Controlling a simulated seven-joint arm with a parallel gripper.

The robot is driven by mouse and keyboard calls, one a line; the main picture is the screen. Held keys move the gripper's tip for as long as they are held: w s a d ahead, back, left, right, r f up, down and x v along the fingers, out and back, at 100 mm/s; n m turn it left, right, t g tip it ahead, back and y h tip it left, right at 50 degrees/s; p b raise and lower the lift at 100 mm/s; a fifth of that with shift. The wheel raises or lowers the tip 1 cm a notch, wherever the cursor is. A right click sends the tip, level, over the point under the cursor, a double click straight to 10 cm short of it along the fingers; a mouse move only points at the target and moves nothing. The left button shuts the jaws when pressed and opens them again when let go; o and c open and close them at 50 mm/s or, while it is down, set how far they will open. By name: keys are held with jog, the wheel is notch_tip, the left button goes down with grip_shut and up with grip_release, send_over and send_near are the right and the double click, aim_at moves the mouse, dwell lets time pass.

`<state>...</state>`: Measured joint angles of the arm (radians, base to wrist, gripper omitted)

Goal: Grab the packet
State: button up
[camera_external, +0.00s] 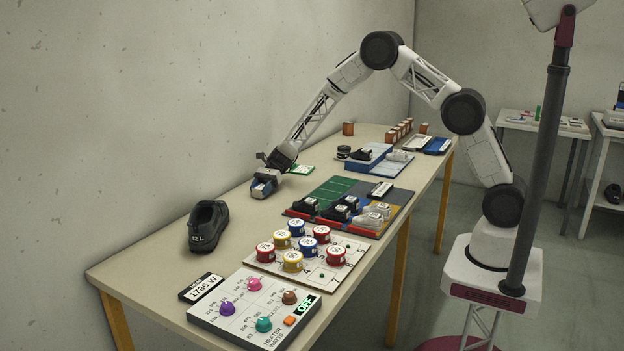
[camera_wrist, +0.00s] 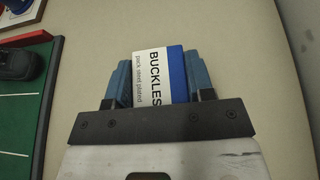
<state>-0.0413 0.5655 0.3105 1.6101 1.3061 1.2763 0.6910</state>
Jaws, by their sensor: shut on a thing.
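The packet (camera_wrist: 154,75) has a white label reading "BUCKLES, pack, steel plated" and a blue side. It sits between the two blue fingers of my gripper (camera_wrist: 160,82) in the wrist view. The fingers are shut on it from both sides. In the external view, my gripper (camera_external: 266,180) is low over the far-left part of the table (camera_external: 190,262), with the packet (camera_external: 262,188) at its tip. I cannot tell whether the packet touches the table.
A black shoe (camera_external: 207,226) stands left of my gripper. Nearer are a board of coloured spools (camera_external: 307,245) and a knob panel (camera_external: 245,312).

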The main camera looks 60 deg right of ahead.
aim_at(260, 186)
jog(key=shift+r, duration=0.7)
notch_tip(260, 186, up, 2)
jog(key=s+d, duration=0.1)
jog(key=s, duration=0.4)
jog(key=s+d, duration=0.1)
jog(key=s, duration=0.4)
jog(key=s+d+r, duration=0.1)
jog(key=s, duration=0.4)
jog(key=shift+s+d+r, duration=0.1)
jog(key=shift+s+d, duration=0.15)
jog(key=shift+s, duration=0.05)
